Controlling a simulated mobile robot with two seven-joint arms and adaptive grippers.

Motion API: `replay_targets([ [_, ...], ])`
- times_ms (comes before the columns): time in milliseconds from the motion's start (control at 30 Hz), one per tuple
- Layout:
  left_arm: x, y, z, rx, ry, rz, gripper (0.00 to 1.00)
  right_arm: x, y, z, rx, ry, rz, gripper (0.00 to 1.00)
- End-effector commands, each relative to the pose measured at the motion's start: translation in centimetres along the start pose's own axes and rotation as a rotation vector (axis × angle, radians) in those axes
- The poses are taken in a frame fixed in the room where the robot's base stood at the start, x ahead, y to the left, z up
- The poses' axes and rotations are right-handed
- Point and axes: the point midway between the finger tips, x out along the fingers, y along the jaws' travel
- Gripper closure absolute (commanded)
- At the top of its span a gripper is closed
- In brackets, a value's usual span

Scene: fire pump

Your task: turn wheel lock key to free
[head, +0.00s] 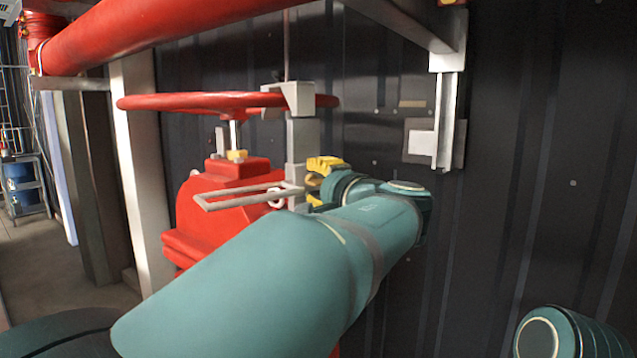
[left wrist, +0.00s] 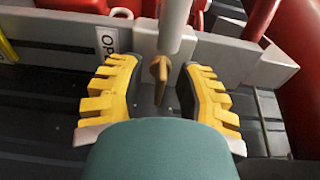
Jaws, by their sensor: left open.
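The red wheel (head: 230,101) lies level above a red valve body. A grey lock post (head: 302,140) stands at its right, with a bracket over the rim. My left gripper (head: 313,181) is beside the lower post, its arm coming across from below. In the left wrist view, my left gripper (left wrist: 158,85) is open, with yellow fingers on both sides of a brass-coloured key (left wrist: 159,75). The key points down the picture, below a pale cylinder (left wrist: 175,28). Gaps show between the key and both fingers. In the head view I cannot make out the key.
A flat metal loop (head: 245,198) juts left from the post. A thick red pipe (head: 150,35) runs overhead. The dark ribbed wall (head: 530,130) is close behind. A label (left wrist: 106,40) with partly visible letters is left of the key.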

Motion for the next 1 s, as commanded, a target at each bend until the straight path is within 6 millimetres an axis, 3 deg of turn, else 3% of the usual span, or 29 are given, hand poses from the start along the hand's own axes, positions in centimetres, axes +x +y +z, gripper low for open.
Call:
replay_targets([
  [33, 0.0, 0.0, 0.0, 0.0, 0.0, 0.0, 0.69, 0.0, 0.0, 0.0, 0.0, 0.0, 0.0, 0.53],
  [100, 0.0, 0.0, 0.0, 0.0, 0.0, 0.0, 0.94, 0.0, 0.0, 0.0, 0.0, 0.0, 0.0, 0.53],
  [133, 0.0, 0.0, 0.0, 0.0, 0.0, 0.0, 1.0, 0.0, 0.0, 0.0, 0.0, 0.0, 0.0, 0.53],
  [600, 0.0, -0.1, 0.0, 0.027, 0.0, 0.002, 1.0, -0.3, -0.1, 0.0, 0.0, -0.001, 0.0, 0.53],
  [1000, 0.1, -0.4, 0.1, 0.275, 0.0, 0.023, 1.0, -2.6, -1.0, -0.7, 0.005, 0.014, 0.002, 0.53],
])
